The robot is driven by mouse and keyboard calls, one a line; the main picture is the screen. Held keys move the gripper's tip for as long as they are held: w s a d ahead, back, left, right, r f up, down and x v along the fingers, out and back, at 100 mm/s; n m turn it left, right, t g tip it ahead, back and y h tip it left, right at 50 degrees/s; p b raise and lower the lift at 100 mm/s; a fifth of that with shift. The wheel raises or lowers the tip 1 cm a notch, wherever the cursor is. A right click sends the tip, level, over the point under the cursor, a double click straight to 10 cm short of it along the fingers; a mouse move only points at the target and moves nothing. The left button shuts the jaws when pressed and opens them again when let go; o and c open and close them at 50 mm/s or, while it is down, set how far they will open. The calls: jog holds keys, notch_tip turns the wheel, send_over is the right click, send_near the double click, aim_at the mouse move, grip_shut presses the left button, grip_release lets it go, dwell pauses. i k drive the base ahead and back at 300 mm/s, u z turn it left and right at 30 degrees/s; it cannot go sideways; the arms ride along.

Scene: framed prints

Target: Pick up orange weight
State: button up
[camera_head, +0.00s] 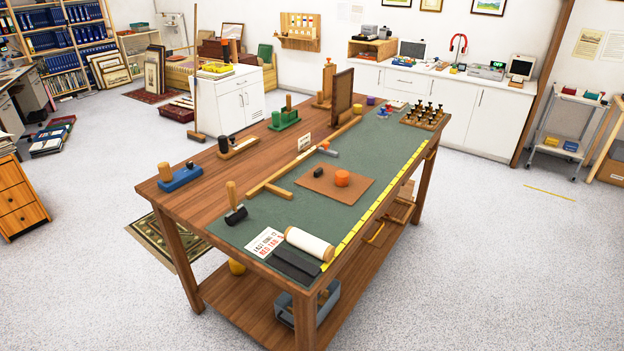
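The orange weight (342,178) is a short round block. It sits upright on a brown square board (334,188) on the green mat (258,208) of the wooden workbench (205,190). A small dark object (318,173) lies on the same board, just left of the orange weight. Nothing covers the weight from this view. My gripper is not in view.
A white roll (309,244), dark strips and a printed sheet lie at the near end. A mallet (235,203), a wooden T-square (300,165) and a blue block (180,178) stand or lie farther left.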

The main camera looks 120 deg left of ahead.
aim_at(342, 177)
jog(key=u, duration=5.1)
jog(key=i, duration=0.4)
jog(key=z, duration=0.2)
